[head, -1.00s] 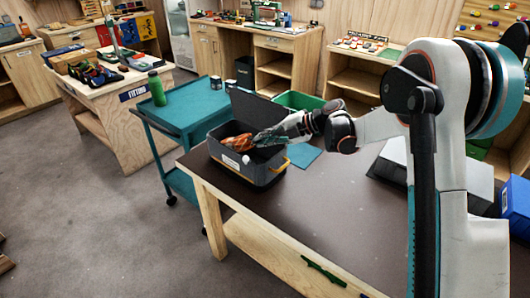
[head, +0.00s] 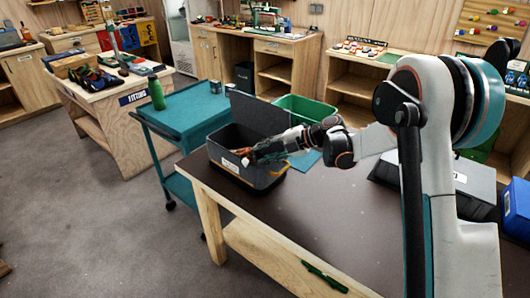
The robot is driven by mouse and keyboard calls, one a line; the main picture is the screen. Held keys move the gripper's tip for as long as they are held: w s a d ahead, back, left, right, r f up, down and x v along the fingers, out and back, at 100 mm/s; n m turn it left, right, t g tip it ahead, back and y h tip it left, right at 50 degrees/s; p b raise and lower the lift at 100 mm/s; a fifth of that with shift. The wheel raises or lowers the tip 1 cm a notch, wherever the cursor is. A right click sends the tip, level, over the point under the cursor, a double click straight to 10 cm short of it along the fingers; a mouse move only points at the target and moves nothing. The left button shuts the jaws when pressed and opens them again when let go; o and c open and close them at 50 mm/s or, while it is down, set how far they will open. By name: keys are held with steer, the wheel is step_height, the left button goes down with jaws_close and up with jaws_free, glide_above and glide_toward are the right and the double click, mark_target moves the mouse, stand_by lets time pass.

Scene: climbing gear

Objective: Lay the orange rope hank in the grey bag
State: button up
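The grey bag (head: 262,180) stands open on the near left part of the dark-topped table, with its lid raised at the back. My gripper (head: 246,156) reaches in from the right, its fingers over and partly inside the bag's opening. A small orange part of the rope hank (head: 241,151) shows at the fingertips, within the bag's outline. The rest of the hank is hidden by the fingers and the bag's wall. I cannot tell whether the fingers still grip it.
A green bin (head: 305,110) stands behind the bag on the right. A teal cart (head: 190,117) with a green bottle (head: 156,92) stands left of the table. A blue bin (head: 516,207) is at the right edge. The table's middle (head: 330,215) is clear.

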steer(key=p+v, duration=0.4)
steer(key=v, duration=0.8)
steer(key=s+r+m+h, duration=0.3)
steer(key=s+r+m, duration=0.4)
steer(key=m, duration=0.1)
steer(key=s+d+m+t+h, duration=0.1)
steer(key=s+d+m+h, duration=0.2)
steer(key=s+m, duration=0.4)
steer(key=s+d+r+m+t+h, duration=0.1)
steer(key=s+d+m+h, duration=0.2)
steer(key=s+m, duration=0.5)
steer(key=s+d+r+m+t+h, duration=0.1)
steer(key=s+d+m, duration=0.3)
steer(key=s, duration=0.9)
steer(key=shift+s+m+t+h, duration=0.3)
steer(key=shift+m+t+h, duration=0.45)
steer(key=shift+m, duration=1.05)
